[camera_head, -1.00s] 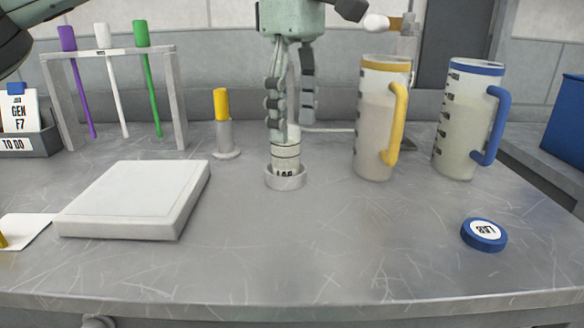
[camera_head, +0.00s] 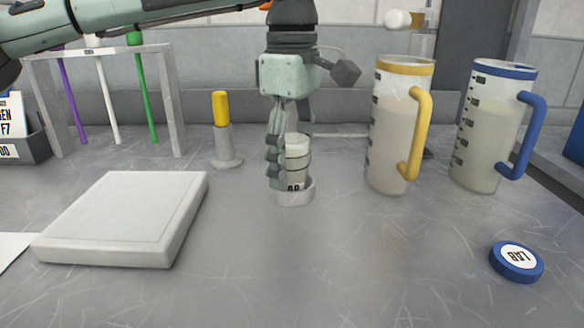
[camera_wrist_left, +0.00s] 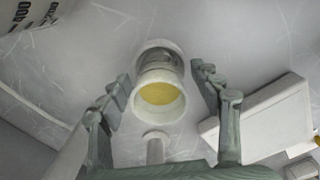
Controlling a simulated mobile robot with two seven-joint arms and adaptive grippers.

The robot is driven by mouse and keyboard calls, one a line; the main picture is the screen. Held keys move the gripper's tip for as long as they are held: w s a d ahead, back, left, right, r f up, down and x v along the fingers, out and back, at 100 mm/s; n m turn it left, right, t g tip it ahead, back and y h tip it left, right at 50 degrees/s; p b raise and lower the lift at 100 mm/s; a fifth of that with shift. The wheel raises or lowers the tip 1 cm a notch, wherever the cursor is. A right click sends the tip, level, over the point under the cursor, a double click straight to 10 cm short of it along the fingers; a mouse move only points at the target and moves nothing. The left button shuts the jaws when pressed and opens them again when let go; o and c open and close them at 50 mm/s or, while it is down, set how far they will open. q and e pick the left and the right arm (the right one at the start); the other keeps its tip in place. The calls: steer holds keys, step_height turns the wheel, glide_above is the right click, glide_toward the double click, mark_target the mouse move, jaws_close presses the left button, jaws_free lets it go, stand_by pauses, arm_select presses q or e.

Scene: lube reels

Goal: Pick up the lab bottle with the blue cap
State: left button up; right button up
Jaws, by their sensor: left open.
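A lab bottle (camera_head: 297,161), whitish with dark lettering low down, stands upright in a round white ring holder (camera_head: 294,198). No cap shows on it; the wrist view looks down on its pale rim and yellow inside (camera_wrist_left: 161,95). A blue cap (camera_head: 516,262) marked LAB lies apart on the table at the right. My left gripper (camera_head: 285,165) comes from above and is open at the bottle. In the left wrist view its fingers stand on both sides of the bottle, with gaps visible. My right gripper is not in view.
A yellow-handled jug (camera_head: 393,140) and a blue-handled jug (camera_head: 485,140) stand right of the bottle. A yellow-topped stand (camera_head: 224,145), a tube rack (camera_head: 167,110) and a white flat block (camera_head: 125,215) are to the left. The table front is clear.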

arm_select(q)
steer(key=shift+f, duration=0.1)
steer(key=shift+c, duration=1.3)
steer(key=c, duration=1)
steer(key=shift+c, duration=0.2)
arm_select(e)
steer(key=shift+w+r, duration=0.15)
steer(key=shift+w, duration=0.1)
